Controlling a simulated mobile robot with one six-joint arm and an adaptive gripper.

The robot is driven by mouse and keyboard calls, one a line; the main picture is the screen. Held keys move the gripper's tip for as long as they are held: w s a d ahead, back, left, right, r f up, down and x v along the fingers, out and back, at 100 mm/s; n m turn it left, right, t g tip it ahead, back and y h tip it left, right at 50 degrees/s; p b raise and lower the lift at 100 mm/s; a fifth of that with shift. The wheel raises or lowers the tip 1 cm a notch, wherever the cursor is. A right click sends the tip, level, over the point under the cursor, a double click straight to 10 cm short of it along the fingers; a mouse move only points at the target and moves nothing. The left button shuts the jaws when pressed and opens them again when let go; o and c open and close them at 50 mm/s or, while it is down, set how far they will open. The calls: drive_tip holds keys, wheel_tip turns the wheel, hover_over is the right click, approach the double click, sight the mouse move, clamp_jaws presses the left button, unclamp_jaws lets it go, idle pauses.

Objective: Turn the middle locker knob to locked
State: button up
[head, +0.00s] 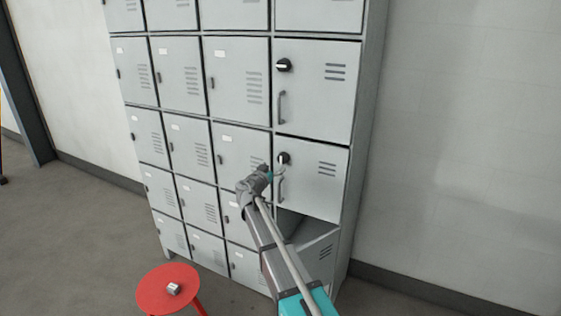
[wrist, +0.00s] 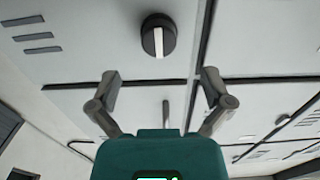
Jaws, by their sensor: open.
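The middle locker knob (head: 284,158) is a round black knob with a white pointer bar, on a grey door in the right column. Its bar looks close to upright in the head view. In the wrist view a knob (wrist: 159,36), apparently this one, shows its bar nearly vertical in the picture. A door handle (head: 281,188) is below it. My gripper (head: 274,173) is in front of this door, just below and left of the knob. In the wrist view my gripper (wrist: 160,78) has its fingers spread wide with nothing between them, apart from the knob.
Another knob (head: 283,65) on the door above has its bar roughly horizontal, with a handle (head: 282,107) below it. A dark open compartment (head: 289,222) lies under the middle door. A red stool (head: 150,291) with a small metal object (head: 174,289) stands at front left.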

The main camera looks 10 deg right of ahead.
sight(281, 160)
drive_tip(key=x, duration=0.6)
drive_tip(key=shift+w+d, duration=0.15)
drive_tip(key=shift+w, duration=0.05)
